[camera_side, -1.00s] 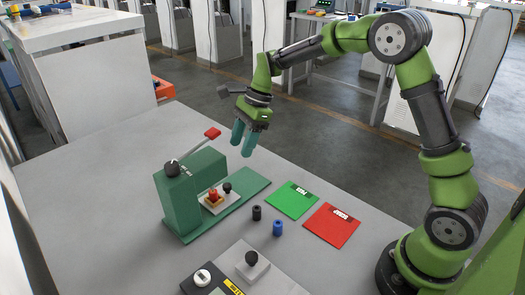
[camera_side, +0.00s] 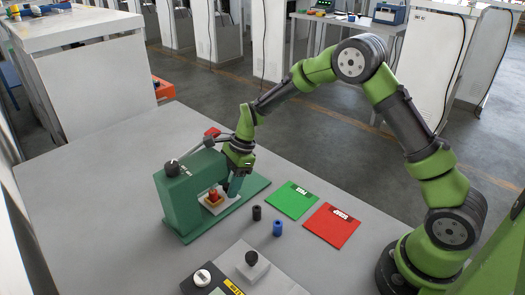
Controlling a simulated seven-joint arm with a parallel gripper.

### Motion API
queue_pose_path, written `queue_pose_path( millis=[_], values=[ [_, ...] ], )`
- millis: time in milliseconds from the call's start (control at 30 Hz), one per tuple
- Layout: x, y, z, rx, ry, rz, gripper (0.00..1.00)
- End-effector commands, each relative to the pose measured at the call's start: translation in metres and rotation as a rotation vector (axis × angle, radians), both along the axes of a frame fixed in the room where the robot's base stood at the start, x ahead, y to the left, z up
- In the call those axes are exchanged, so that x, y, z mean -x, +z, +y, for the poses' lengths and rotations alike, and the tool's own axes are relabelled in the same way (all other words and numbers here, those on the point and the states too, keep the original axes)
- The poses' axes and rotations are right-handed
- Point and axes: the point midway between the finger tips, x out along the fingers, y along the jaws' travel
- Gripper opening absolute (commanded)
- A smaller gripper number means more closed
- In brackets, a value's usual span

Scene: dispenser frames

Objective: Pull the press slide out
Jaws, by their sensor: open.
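The green press (camera_side: 183,205) stands on its green base plate on the table, with a black pivot knob and a lever ending in a red grip (camera_side: 212,132). The pale press slide (camera_side: 217,208) lies low at the press's right side and carries a small orange-and-red piece (camera_side: 213,196).
A black cylinder (camera_side: 257,213) and a blue cylinder (camera_side: 278,228) stand right of the press. A green mat (camera_side: 291,200) and a red mat (camera_side: 331,226) lie beyond them. A grey block with a black knob (camera_side: 251,266) and a control box (camera_side: 205,280) sit in front. The table's left side is clear.

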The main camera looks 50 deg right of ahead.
Motion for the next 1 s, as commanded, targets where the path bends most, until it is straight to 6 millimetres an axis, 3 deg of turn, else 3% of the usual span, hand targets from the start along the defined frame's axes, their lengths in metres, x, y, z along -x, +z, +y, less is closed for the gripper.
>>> queue_pose_path(
  millis=[33,367,667,767,1000],
  values=[
    [0.000,0.000,0.000,0.000,0.000,0.000,0.52],
    [0.000,0.000,0.000,0.000,0.000,0.000,0.02],
    [0.000,0.000,-0.004,0.001,-0.001,0.001,0.00],
    [0.000,0.000,-0.019,0.002,-0.004,0.000,0.00],
    [0.000,0.000,-0.080,0.001,-0.006,0.001,0.00]
  ],
)
